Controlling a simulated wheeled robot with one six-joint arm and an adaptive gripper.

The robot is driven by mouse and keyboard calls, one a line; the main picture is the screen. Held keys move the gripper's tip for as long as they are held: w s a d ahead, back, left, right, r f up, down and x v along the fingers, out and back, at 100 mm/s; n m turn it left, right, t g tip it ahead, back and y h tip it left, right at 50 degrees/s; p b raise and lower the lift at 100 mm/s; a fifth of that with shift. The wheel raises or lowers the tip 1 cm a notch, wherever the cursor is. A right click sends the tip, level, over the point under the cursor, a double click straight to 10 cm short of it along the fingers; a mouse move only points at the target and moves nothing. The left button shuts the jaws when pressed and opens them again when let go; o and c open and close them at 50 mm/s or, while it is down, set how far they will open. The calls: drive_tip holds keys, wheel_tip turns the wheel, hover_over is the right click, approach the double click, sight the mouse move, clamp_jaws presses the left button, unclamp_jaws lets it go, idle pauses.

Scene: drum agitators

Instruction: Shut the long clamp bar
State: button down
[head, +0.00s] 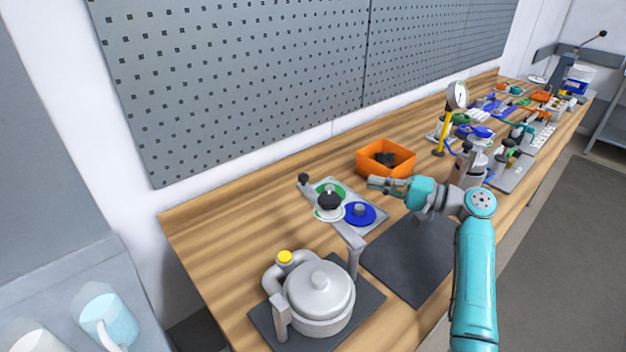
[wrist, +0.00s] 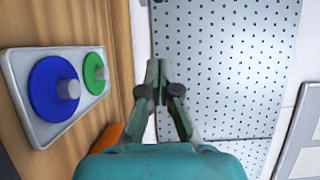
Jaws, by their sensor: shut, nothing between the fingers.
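The long clamp bar (head: 346,232) is grey and stands open in the head view. It rises at a slant from a post (head: 353,262) on the right of a pale lidded vessel (head: 318,290), up and left to a black end knob (head: 303,178). A black knob on a pale disc (head: 329,204) shows along it; I cannot tell if it is fixed to the bar. A second post (head: 281,318) stands at the vessel's front left. My gripper (head: 372,183) is shut and empty, right of the bar and apart from it. It also shows in the wrist view (wrist: 158,66), without the bar.
A grey plate with a blue disc (head: 360,213) and a green disc (wrist: 94,70) lies behind the bar. An orange bin (head: 370,160) is close behind my gripper. A dark mat (head: 400,262) lies clear beside the vessel. Tools and a gauge (head: 457,94) crowd the far bench.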

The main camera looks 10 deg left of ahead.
drive_tip(key=s+x, duration=0.3)
drive_tip(key=x, duration=1)
drive_tip(key=shift+a, duration=0.45)
drive_tip(key=shift+s+r, duration=0.1)
